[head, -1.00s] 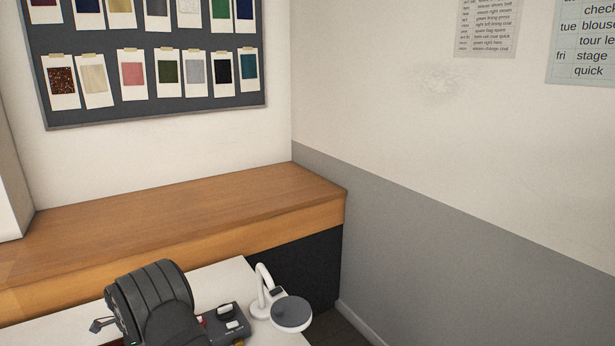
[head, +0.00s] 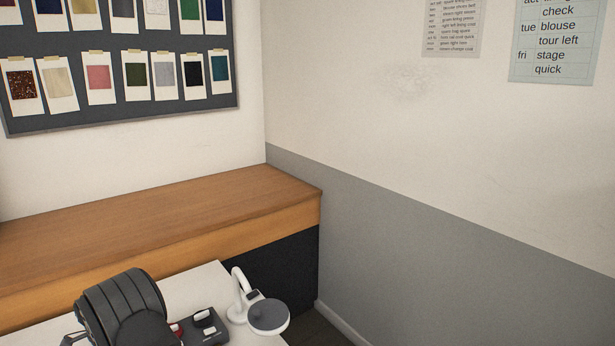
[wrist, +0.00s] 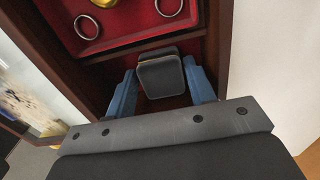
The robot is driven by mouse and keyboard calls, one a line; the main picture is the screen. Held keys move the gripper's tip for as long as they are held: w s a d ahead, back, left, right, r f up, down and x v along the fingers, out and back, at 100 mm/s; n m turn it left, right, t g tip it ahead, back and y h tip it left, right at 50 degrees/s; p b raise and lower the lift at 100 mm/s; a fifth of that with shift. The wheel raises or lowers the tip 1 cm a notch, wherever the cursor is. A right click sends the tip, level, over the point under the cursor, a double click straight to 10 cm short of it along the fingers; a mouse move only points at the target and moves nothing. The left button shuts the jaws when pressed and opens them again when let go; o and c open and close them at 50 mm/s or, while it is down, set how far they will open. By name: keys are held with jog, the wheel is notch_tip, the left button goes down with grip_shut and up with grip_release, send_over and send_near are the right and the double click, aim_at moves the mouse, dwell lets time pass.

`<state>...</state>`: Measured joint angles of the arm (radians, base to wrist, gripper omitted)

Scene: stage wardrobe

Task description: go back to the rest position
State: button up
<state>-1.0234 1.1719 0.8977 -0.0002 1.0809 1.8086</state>
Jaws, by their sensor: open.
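My gripper (wrist: 159,66) shows in the wrist view with its two blue fingers spread apart. A dark grey block with rounded corners (wrist: 162,78) is seen between the fingers, with gaps on both sides. It lies in a red-lined part of a dark wooden case (wrist: 222,40). I cannot tell how far below the fingertips it is. My gripper is outside the head view; only what looks like my black ribbed arm (head: 122,305) shows at the lower left.
Two rings (wrist: 88,27) and a gold thing lie in the case's red upper compartment. In the head view, a white table (head: 205,285) holds a grey switch box (head: 205,325) and a white stand with a grey disc (head: 268,316). A wooden counter (head: 180,215) runs behind, below a swatch board.

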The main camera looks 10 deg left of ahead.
notch_tip(320, 180, up, 12)
jog(key=f, duration=0.1)
notch_tip(320, 180, down, 12)
jog(key=shift+r, duration=0.1)
notch_tip(320, 180, up, 11)
jog(key=w+d+r+n, duration=0.1)
jog(key=w+d+r, duration=0.15)
jog(key=w, duration=0.35)
jog(key=w+d+r, duration=0.2)
jog(key=w+r, duration=0.1)
jog(key=w, duration=0.3)
jog(key=w+d+r+n, duration=0.1)
jog(key=w+d+r, duration=0.3)
jog(key=w+d, duration=0.55)
jog(key=w+d+r+n, duration=0.1)
jog(key=w+d+r, duration=0.35)
jog(key=d, duration=0.75)
jog(key=w+d+f+n, duration=0.1)
jog(key=d+f, duration=0.1)
jog(key=d, duration=0.6)
jog(key=w+d+f, duration=0.1)
jog(key=d+f, duration=0.2)
jog(key=d, duration=0.5)
jog(key=s+d+f+n, duration=0.3)
jog(key=s+d+f, duration=0.5)
jog(key=d+f, duration=0.3)
jog(key=shift+s+d+f, duration=0.35)
jog(key=shift+s+d, duration=0.05)
jog(key=shift+d, duration=1.25)
